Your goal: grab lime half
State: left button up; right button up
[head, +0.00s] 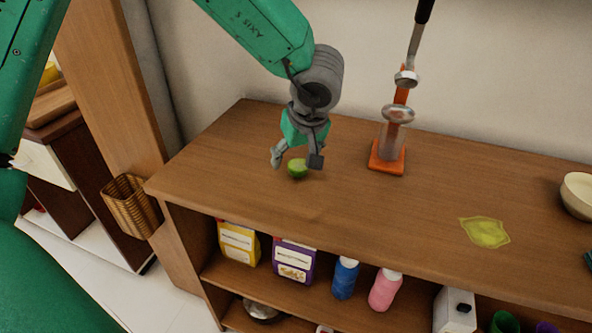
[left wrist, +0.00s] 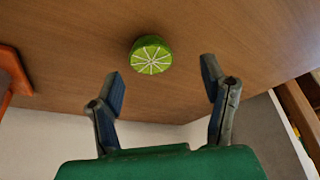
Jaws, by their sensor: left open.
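The lime half (head: 297,169) is small and green and rests on the wooden counter top (head: 350,205) toward its left end. In the left wrist view the lime half (left wrist: 151,56) shows its pale cut face with segment lines. My left gripper (head: 297,161) is over the lime half, its fingers pointing down. In the left wrist view the left gripper (left wrist: 160,68) has its fingers spread wide, with nothing held. The lime half lies just beyond the fingertips, roughly between their lines and nearer the left finger. My right gripper is not in view.
An orange-based press (head: 388,157) stands to the right of the gripper. A yellow-green flat item (head: 485,232) and a pale bowl (head: 578,194) are farther right. Shelves below hold packets and bottles (head: 345,278). The counter around the lime half is clear.

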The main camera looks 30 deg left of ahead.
aim_at(298, 165)
pick_arm(q)
jog(key=f, duration=0.2)
jog(key=w+f+b, duration=0.1)
jog(key=shift+w+f, duration=0.2)
jog(key=shift+f, duration=0.15)
jog(key=shift+d+f, duration=0.1)
jog(key=shift+f, duration=0.05)
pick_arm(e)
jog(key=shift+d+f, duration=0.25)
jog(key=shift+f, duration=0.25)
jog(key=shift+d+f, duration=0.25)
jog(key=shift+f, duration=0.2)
pick_arm(q)
jog(key=shift+a, duration=0.35)
jog(key=c, duration=1.1)
jog(key=shift+a, duration=0.15)
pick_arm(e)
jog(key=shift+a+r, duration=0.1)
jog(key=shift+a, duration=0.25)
pick_arm(q)
jog(key=shift+d, duration=0.2)
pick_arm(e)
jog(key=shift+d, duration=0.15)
